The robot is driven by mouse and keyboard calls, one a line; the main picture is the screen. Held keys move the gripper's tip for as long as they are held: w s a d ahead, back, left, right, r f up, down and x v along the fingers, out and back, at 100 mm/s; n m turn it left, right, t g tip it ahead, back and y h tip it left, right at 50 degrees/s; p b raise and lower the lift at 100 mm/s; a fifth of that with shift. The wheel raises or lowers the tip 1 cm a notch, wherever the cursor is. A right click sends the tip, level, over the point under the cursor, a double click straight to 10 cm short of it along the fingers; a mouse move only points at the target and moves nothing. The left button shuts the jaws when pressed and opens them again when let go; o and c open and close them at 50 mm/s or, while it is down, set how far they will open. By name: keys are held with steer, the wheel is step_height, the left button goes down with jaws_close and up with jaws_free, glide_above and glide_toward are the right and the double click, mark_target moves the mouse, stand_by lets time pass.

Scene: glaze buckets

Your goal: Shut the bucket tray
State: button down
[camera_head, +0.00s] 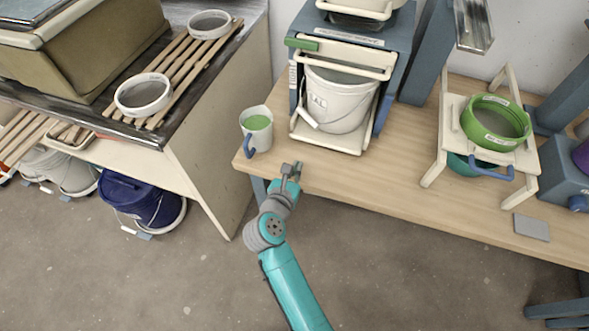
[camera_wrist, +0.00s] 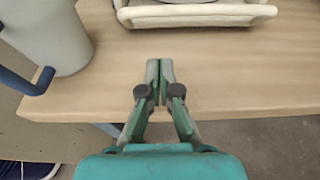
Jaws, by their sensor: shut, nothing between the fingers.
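The bucket tray (camera_head: 323,145) is a cream, shallow tray at the foot of a blue-grey stand on the wooden table. It sticks out from the front of the stand. A white bucket (camera_head: 339,104) with green glaze and a wire handle stands on it. The tray's front edge (camera_wrist: 196,14) shows at the top of the wrist view. My gripper (camera_head: 291,168) is shut and empty at the table's front edge, in front of the tray and a little to its left, apart from it. In the wrist view my gripper (camera_wrist: 160,66) points toward the tray's front.
A grey-white mug (camera_head: 256,130) with a blue handle and green contents stands left of the tray; it also shows in the wrist view (camera_wrist: 52,34). A cream rack (camera_head: 446,125) with a green tub (camera_head: 495,122) stands to the right. Bare tabletop lies between them.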

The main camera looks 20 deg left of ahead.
mark_target(306, 152)
steer(key=x, duration=0.8)
steer(key=shift+w+r, duration=0.3)
steer(key=shift+w, duration=0.65)
steer(key=w, duration=0.8)
steer(key=shift+w+d, duration=0.2)
steer(key=shift+w, duration=0.2)
steer(key=shift+r, duration=0.1)
